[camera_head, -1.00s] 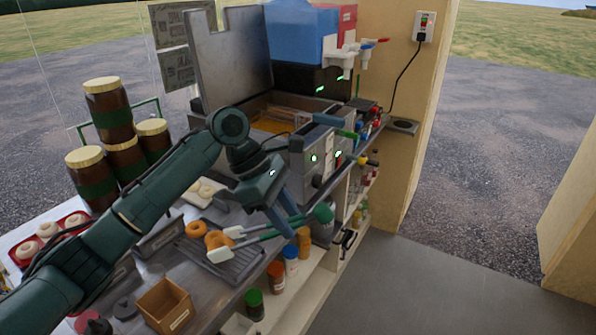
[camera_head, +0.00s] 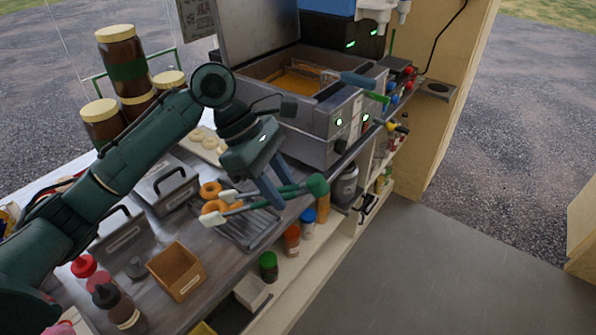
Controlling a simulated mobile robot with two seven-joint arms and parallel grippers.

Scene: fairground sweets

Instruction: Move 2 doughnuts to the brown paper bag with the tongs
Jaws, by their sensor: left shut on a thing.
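My left gripper (camera_head: 277,199) is shut on the tongs, above the wire rack. The tongs (camera_head: 317,186) have green arms joined at a round green end at the right and pale tips pointing left. Two orange-brown ring doughnuts lie at the rack's left end: a far one (camera_head: 208,189) and a near one (camera_head: 212,207). The spread tips are at the near doughnut, one on its far side and one on its near side; I cannot tell if they touch it. The brown paper bag (camera_head: 186,284), open-topped with a pale label, stands on the counter nearer me. My right gripper is out of view.
The rack (camera_head: 252,232) sits near the counter's front edge. A fryer (camera_head: 318,124) stands behind it. Lidded steel bins (camera_head: 165,190) are left of the doughnuts, sauce bottles (camera_head: 119,308) left of the bag. Stacked jars (camera_head: 126,62) stand at the back.

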